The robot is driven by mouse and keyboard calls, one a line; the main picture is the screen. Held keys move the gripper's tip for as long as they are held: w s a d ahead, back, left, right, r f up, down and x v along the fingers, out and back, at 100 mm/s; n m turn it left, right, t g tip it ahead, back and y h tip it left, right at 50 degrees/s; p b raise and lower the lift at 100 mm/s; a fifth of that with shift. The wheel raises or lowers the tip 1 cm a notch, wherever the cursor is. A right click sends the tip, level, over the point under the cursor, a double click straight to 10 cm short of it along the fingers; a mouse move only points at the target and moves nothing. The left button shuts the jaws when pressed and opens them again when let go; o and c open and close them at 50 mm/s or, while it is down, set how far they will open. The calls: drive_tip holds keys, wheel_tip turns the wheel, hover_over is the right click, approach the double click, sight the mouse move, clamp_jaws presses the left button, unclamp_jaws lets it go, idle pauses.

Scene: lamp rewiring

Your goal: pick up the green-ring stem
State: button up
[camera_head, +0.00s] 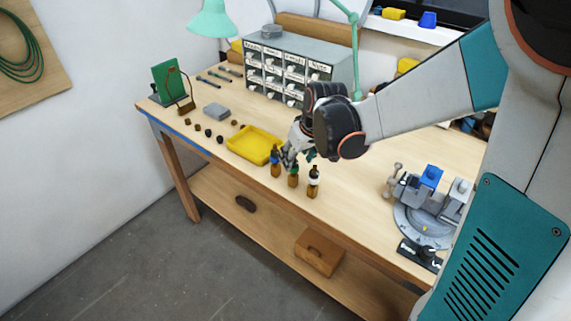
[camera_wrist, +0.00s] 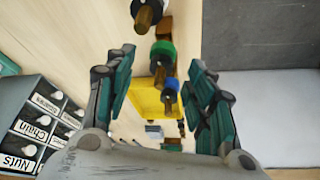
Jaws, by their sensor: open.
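The green-ring stem (camera_head: 293,179) stands upright near the table's front edge, the middle one of three stems. In the wrist view its green ring (camera_wrist: 162,50) shows between my two fingertips. My gripper (camera_wrist: 162,62) is open with nothing held; in the head view my gripper (camera_head: 291,158) is just above and behind the stems. Whether a finger touches the green-ring stem I cannot tell. The blue-ring stem (camera_head: 276,168) is to its left, and also shows in the wrist view (camera_wrist: 170,95). The dark-topped stem (camera_head: 313,187) is to its right.
A yellow tray (camera_head: 252,146) lies just left of the stems. A labelled drawer cabinet (camera_head: 285,68) stands behind. A grey vise-like fixture (camera_head: 425,200) is at the right. Small dark parts (camera_head: 208,132) lie left of the tray. Table between stems and fixture is clear.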

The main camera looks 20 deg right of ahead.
sight(295, 163)
drive_tip(key=shift+b+x, duration=1)
drive_tip(key=shift+x, duration=1.8)
drive_tip(key=shift+s, duration=0.2)
clamp_jaws()
